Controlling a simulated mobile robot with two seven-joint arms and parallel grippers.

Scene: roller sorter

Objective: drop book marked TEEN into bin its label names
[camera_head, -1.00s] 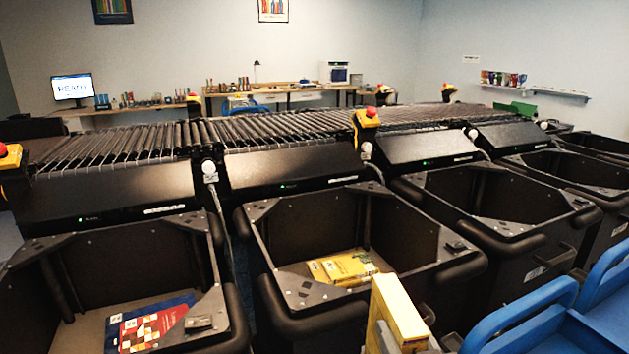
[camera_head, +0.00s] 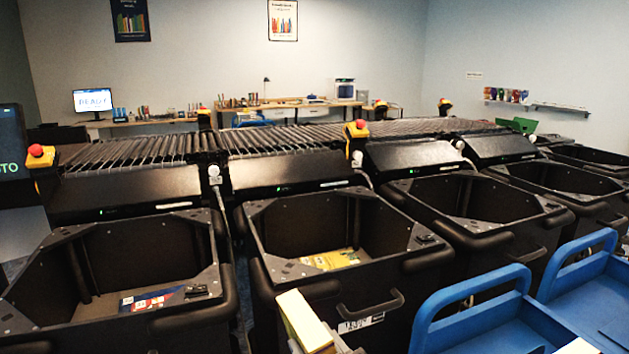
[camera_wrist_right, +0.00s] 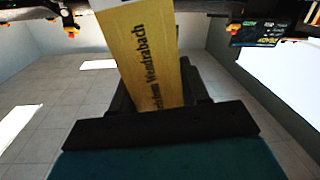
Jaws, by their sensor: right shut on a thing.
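A yellow book (camera_head: 305,320) with a pale page edge stands at the bottom middle of the head view. My right gripper (camera_head: 322,346), mostly cut off by the lower edge, is shut on it. In the right wrist view the yellow book (camera_wrist_right: 148,55) shows dark lettering ending in "Wendrabach"; no TEEN mark is readable. The book is outside the bins, in front of the middle black bin (camera_head: 420,262). That bin has yellow books (camera_head: 330,259) inside and a white front label (camera_head: 360,322), too small to read. The left black bin (camera_head: 222,290) holds blue and red books (camera_head: 152,298). My left gripper is not in view.
More black bins (camera_head: 505,222) stand in a row to the right. The roller conveyor (camera_head: 280,138) runs behind the bins, with red stop buttons on yellow boxes (camera_head: 357,129). Blue carts (camera_head: 470,290) stand close at the lower right. A dark screen (camera_head: 12,150) is at the left edge.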

